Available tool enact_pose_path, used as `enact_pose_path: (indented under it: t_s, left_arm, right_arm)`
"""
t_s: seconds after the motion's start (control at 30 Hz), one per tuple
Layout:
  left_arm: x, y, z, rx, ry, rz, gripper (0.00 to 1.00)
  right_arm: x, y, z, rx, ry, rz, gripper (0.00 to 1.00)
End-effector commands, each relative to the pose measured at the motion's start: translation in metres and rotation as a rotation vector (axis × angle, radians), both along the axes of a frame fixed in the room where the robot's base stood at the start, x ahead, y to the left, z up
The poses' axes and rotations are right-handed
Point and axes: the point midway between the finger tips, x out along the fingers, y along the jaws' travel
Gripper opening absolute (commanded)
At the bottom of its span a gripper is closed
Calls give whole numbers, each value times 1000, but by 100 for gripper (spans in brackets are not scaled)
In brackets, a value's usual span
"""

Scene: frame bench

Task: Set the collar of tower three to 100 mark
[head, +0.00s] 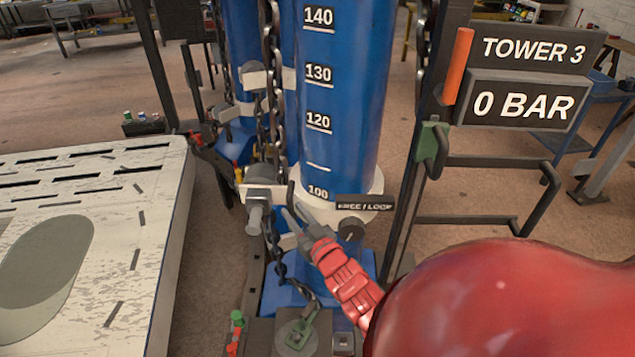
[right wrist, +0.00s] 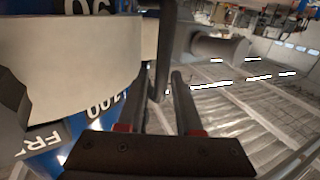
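The blue tower (head: 340,85) stands upright, with white marks from 100 up to 140 showing in the head view. Its white collar (head: 318,208) circles it low down, with the 100 mark just above its top edge. The collar also fills the left of the right wrist view (right wrist: 75,72). A black knob (head: 351,229) sits below a FREE/LOCK plate (head: 364,205); its setting is unclear. A dark handle (right wrist: 168,45) stands at the collar's side. My right gripper (right wrist: 157,102) is open, its fingers apart with the handle's end between or just beyond them. My left gripper is out of view.
Chains (head: 271,120) hang left of the tower. A grey cylinder (head: 255,220) is beside the collar. Signs read TOWER 3 (head: 532,50) and 0 BAR (head: 523,103). A white slotted table (head: 95,220) is at left. A dark frame post (head: 420,170) stands to the right.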

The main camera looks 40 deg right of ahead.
Motion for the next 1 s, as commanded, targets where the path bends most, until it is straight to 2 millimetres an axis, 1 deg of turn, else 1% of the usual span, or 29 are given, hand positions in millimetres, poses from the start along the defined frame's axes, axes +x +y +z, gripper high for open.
enact_pose_path:
  t_s: [0.03, 0.2, 0.3, 0.4, 0.5, 0.6, 0.8, 1.0]
  left_arm:
    - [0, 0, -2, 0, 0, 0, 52]
    - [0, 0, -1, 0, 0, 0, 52]
    - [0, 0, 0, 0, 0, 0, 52]
    - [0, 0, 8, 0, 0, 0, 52]
    - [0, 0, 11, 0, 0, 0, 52]
    - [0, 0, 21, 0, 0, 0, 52]
    - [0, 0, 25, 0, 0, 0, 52]
    - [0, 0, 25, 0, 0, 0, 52]
  right_arm:
    - [-13, 1, -1, -2, 1, -3, 34]
    - [-46, 6, 0, -1, 2, -5, 34]
    - [-63, 10, -1, 1, 4, -5, 34]
    - [-80, 11, 1, -1, 6, -8, 34]
    - [-93, 16, 2, 3, 2, -3, 34]
    - [-106, 16, 2, 2, 6, -5, 34]
    - [-118, 20, 1, 1, 2, -2, 34]
    - [-119, 20, 0, 1, 0, 1, 34]
